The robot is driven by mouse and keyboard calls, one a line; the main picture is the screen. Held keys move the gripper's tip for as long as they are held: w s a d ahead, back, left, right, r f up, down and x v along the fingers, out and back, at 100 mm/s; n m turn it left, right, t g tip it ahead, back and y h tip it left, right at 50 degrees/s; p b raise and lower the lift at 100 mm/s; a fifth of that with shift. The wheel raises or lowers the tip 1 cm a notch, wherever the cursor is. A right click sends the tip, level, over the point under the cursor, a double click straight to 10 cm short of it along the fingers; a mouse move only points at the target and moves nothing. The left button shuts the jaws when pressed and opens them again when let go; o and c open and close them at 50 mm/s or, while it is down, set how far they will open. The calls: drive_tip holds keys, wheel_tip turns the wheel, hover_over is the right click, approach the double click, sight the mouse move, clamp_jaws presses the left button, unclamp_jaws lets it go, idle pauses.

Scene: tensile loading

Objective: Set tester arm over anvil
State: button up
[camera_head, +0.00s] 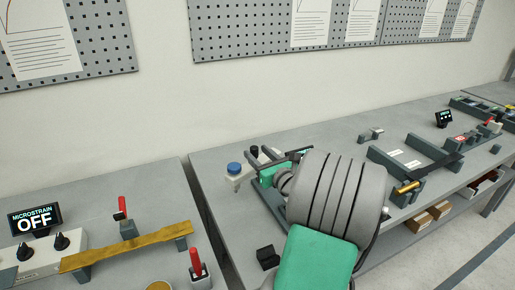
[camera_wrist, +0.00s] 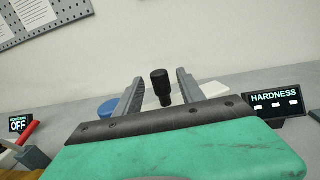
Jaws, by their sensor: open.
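The hardness tester shows in the wrist view by its dark display reading HARDNESS (camera_wrist: 276,99). A black knob (camera_wrist: 162,86) stands upright between the fingers of my gripper (camera_wrist: 160,77), with gaps on both sides. My gripper is open. A blue round part (camera_wrist: 108,108) shows beyond the left finger, and a pale flat part (camera_wrist: 213,89) beyond the right one. In the head view the blue cap (camera_head: 235,168) sits on a pale piece (camera_head: 238,182) left of my gripper. My arm hides most of the tester there, and I cannot make out the anvil.
On the left bench stand a display reading MICROSTRAIN OFF (camera_head: 35,219), a brass-coloured bar (camera_head: 125,246) and red-handled clamps (camera_head: 195,262). A grey frame (camera_head: 405,160) and a brass cylinder (camera_head: 406,187) lie right of my arm. A gap separates the benches.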

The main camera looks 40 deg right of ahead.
drive_tip(key=shift+w+d, duration=0.25)
drive_tip(key=shift+w, duration=1)
clamp_jaws()
idle(0.4)
